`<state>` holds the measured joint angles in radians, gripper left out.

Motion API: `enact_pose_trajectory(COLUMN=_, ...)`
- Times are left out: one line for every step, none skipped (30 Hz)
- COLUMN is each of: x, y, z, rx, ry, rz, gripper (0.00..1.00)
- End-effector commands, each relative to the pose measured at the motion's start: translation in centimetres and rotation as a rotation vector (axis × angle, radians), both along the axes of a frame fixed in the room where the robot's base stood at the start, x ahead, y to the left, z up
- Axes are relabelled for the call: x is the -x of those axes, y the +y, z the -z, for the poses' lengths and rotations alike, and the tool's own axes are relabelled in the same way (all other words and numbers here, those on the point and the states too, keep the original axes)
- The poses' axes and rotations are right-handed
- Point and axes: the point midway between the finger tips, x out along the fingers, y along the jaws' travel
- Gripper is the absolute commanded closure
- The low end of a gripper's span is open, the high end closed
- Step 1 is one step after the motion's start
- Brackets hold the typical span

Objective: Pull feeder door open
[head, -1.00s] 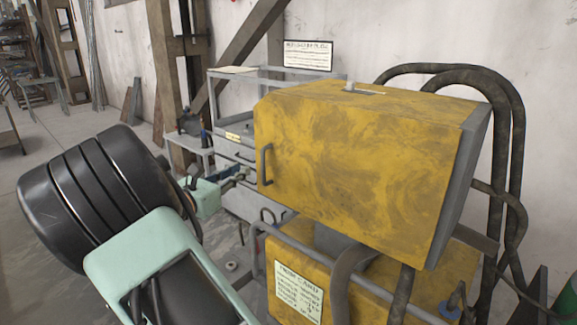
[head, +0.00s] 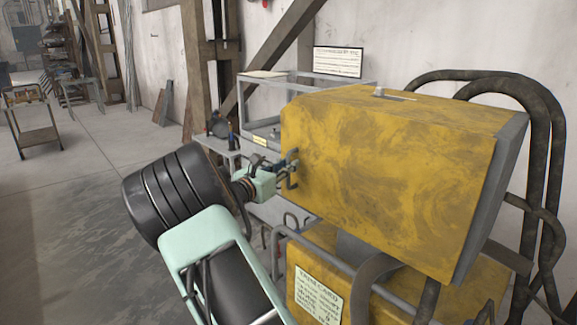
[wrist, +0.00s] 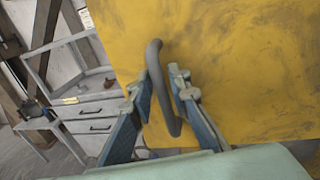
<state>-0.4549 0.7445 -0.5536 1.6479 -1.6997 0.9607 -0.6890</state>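The feeder door is the yellow, stained front face (head: 385,185) of a box-shaped housing, and looks shut in the head view. It fills much of the wrist view (wrist: 240,70). A dark grey bar handle (head: 292,168) is fixed near its left edge; the handle (wrist: 154,66) runs nearly upright in the wrist view. My gripper (head: 284,170) is at the handle. In the wrist view my gripper (wrist: 158,82) is open, with one finger on each side of the handle. A gap shows at the left finger; contact at the right one I cannot tell.
A grey frame with drawers (wrist: 95,115) stands left of the door, with a small side table (head: 222,145) by it. Thick dark hoses (head: 545,130) curve at the right. A grey rail (head: 335,262) runs below the door. Open floor (head: 75,190) lies left.

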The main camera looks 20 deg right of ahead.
Motion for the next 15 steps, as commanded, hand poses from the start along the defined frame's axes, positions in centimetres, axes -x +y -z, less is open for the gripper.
enact_pose_trajectory(x=-0.13, y=-0.17, z=0.0, rx=0.001, ry=-0.001, rz=0.0, gripper=0.83)
enact_pose_trajectory(x=-0.17, y=-0.22, z=-0.01, rx=0.001, ry=-0.001, rz=0.0, gripper=0.83)
enact_pose_trajectory(x=-0.2, y=-0.28, z=-0.01, rx=0.0, ry=0.0, rz=0.0, gripper=0.83)
enact_pose_trajectory(x=-0.21, y=-0.28, z=-0.01, rx=0.0, ry=0.0, rz=0.0, gripper=0.83)
enact_pose_trajectory(x=-0.21, y=-0.29, z=-0.01, rx=0.0, ry=0.0, rz=0.0, gripper=0.83)
enact_pose_trajectory(x=-0.21, y=-0.28, z=-0.01, rx=0.0, ry=0.0, rz=-0.001, gripper=0.83)
enact_pose_trajectory(x=-0.2, y=-0.28, z=-0.01, rx=0.0, ry=0.0, rz=-0.001, gripper=0.83)
enact_pose_trajectory(x=-0.2, y=-0.28, z=-0.01, rx=0.0, ry=0.0, rz=0.0, gripper=0.83)
enact_pose_trajectory(x=-0.19, y=-0.28, z=-0.01, rx=0.0, ry=0.0, rz=0.0, gripper=0.83)
enact_pose_trajectory(x=-0.19, y=-0.28, z=-0.01, rx=0.0, ry=0.0, rz=0.0, gripper=0.85)
enact_pose_trajectory(x=-0.19, y=-0.27, z=-0.01, rx=0.0, ry=0.0, rz=0.0, gripper=0.89)
enact_pose_trajectory(x=-0.19, y=-0.27, z=0.0, rx=0.0, ry=0.0, rz=0.0, gripper=0.93)
enact_pose_trajectory(x=-0.18, y=-0.26, z=0.0, rx=0.0, ry=0.0, rz=0.0, gripper=0.96)
enact_pose_trajectory(x=-0.18, y=-0.26, z=0.0, rx=0.0, ry=0.0, rz=0.0, gripper=1.0)
enact_pose_trajectory(x=-0.18, y=-0.26, z=0.0, rx=0.0, ry=0.0, rz=0.0, gripper=1.0)
